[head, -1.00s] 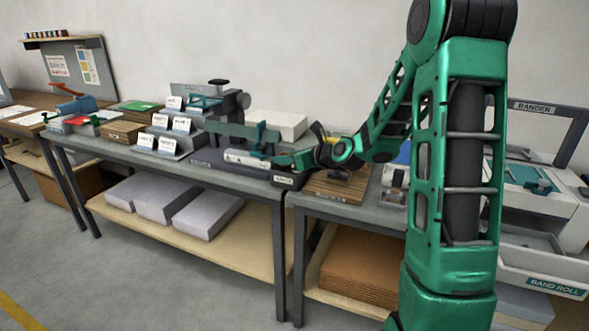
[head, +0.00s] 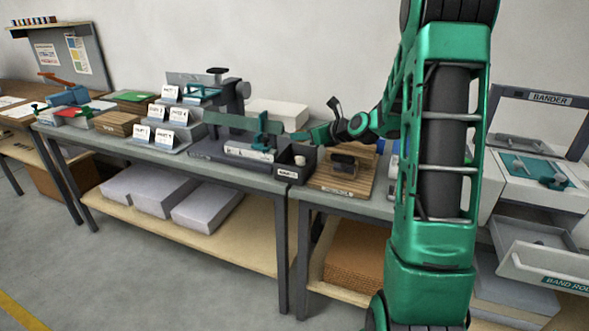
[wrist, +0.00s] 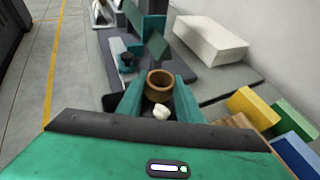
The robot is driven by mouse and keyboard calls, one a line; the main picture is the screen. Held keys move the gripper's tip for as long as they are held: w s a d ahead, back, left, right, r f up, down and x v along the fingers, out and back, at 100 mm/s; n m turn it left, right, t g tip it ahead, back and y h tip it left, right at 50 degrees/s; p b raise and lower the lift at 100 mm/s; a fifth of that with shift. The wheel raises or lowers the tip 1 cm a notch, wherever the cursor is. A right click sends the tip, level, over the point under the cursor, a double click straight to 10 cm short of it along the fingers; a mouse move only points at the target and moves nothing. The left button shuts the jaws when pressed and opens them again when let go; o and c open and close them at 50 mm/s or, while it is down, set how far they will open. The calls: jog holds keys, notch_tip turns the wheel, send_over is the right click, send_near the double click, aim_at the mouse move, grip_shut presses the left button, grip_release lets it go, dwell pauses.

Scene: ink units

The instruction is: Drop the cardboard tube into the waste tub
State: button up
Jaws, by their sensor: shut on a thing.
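The brown cardboard tube (wrist: 160,84) is between the two teal fingers of my gripper (wrist: 158,92) in the wrist view, its open round end facing the camera. My gripper is shut on it. In the head view my gripper (head: 298,136) is raised above the back of the waste tub; the tube cannot be made out there. The waste tub (head: 288,173) is a small dark open box with a white label at the table's right end. A pale crumpled piece (head: 299,160) shows inside it, and also in the wrist view (wrist: 161,111), just below the tube.
A machine with a teal bar (head: 262,130) stands just left of the tub. A white block (head: 277,113) lies behind. A wooden board (head: 345,187) with a dark-handled tool is to the right. Card stands (head: 155,135) are farther left. The bander (head: 535,160) stands at far right.

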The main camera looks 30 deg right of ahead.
jog(key=shift+f, duration=0.5)
jog(key=o, duration=1.1)
jog(key=v, duration=1)
jog(key=shift+s+r, duration=0.1)
jog(key=shift+s, duration=0.2)
